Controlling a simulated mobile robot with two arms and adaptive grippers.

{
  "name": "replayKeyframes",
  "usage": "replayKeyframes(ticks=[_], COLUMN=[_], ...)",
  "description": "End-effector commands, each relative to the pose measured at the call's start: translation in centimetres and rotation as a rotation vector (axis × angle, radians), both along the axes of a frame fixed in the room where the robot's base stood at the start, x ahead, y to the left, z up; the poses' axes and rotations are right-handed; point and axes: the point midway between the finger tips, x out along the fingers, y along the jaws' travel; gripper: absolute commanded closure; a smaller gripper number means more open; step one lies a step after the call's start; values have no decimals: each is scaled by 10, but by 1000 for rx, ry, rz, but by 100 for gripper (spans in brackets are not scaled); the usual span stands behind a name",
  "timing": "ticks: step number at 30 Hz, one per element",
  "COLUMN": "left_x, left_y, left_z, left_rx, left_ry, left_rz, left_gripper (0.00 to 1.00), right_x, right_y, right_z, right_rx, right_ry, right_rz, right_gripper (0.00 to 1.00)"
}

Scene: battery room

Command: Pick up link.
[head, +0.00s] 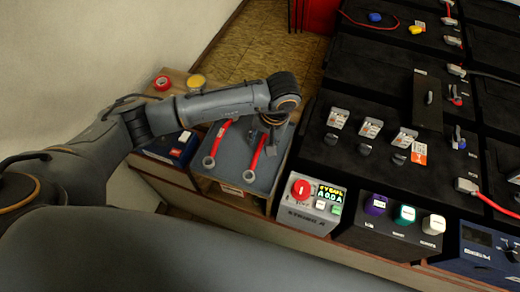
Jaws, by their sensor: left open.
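Two red links with grey ring ends lie on a grey-blue tray (232,172) on the wooden bench. One link (217,143) is on the left of the tray. The other link (257,154) is on the right, close to my left gripper (270,148). My left gripper is open and points down over the upper end of the right link. The gripper and wrist hide that end, and I cannot tell whether they touch it. My right gripper is not in view.
A grey box with a red button (302,189) stands right of the tray, beside a box with coloured knobs (404,214). Black battery cases (345,178) fill the right. A blue box (179,149), red tape roll (162,83) and yellow roll (196,81) are on the left.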

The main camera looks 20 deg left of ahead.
Motion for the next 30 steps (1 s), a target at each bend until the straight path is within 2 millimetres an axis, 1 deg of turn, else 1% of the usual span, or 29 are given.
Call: replayKeyframes(ticks=[1, 2, 8, 9, 14, 15, 26, 30], left_x=[0, 0, 0, 0, 0, 0, 1, 1], left_y=[1, 1, 1, 1, 1, 1, 1, 1], left_z=[-5, -5, -4, -4, -4, -4, -3, 5], left_rx=[0, -1, -1, -1, -1, -1, -1, -1], left_ry=[0, -1, -1, -1, -1, -1, -2, -3], left_rz=[0, 0, 0, 0, 0, 0, 0, 0], left_gripper=[59, 59, 59, 63, 96, 100, 100, 100], right_x=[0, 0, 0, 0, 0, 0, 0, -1], right_y=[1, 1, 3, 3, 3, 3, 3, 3], right_z=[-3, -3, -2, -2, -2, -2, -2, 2], right_rx=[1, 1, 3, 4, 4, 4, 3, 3], right_ry=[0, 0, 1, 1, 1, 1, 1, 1], right_rz=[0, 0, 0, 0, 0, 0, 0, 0], right_gripper=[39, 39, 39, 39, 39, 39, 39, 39])
